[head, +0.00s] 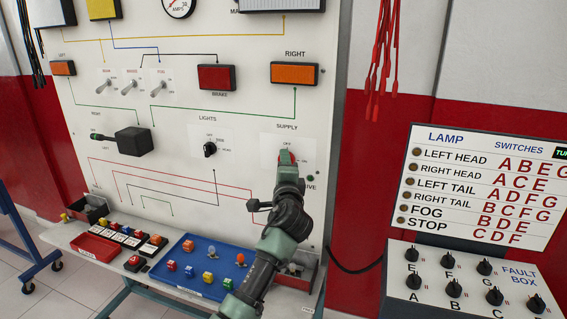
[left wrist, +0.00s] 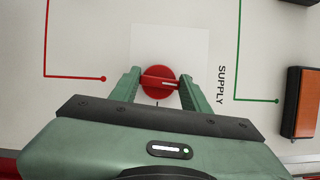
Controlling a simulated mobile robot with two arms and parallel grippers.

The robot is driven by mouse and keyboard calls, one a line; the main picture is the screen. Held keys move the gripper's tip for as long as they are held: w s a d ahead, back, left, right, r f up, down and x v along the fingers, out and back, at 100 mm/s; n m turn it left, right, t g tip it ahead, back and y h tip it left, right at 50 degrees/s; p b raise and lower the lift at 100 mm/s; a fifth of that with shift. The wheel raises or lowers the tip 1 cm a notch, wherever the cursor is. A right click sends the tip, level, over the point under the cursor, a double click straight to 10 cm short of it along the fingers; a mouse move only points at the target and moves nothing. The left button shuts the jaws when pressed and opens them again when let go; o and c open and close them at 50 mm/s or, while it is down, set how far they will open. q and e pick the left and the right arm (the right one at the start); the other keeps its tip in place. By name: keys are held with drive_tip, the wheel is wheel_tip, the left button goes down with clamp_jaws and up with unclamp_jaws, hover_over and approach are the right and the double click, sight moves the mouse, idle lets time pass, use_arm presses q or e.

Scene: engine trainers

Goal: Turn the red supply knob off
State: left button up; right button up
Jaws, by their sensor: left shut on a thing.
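The red supply knob (left wrist: 157,72) is round, sits on a pale plate on the panel, and carries a white mark pointing right toward the SUPPLY label in the left wrist view. In the head view, only a bit of the knob (head: 285,155) shows, below the SUPPLY label. My left gripper (head: 289,163) is at the panel with its fingers on the knob's two sides. In the left wrist view, the gripper (left wrist: 161,92) is shut on the knob. My right gripper is not in view.
A black lights knob (head: 209,149) and toggle switches (head: 129,88) are on the panel to the left. A blue tray (head: 188,285) with small parts stands on the bench below. A fault box (head: 470,290) stands at the right. Red leads (head: 385,50) hang at upper right.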

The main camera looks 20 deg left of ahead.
use_arm(q)
drive_tip(key=shift+n, duration=0.5)
drive_tip(key=o, duration=1.4)
drive_tip(key=shift+c, duration=0.2)
drive_tip(key=v, duration=0.7)
drive_tip(key=shift+s+d+b, duration=0.15)
drive_tip(key=shift+s+b, duration=0.15)
drive_tip(key=shift+s, duration=0.05)
drive_tip(key=shift+g, duration=0.3)
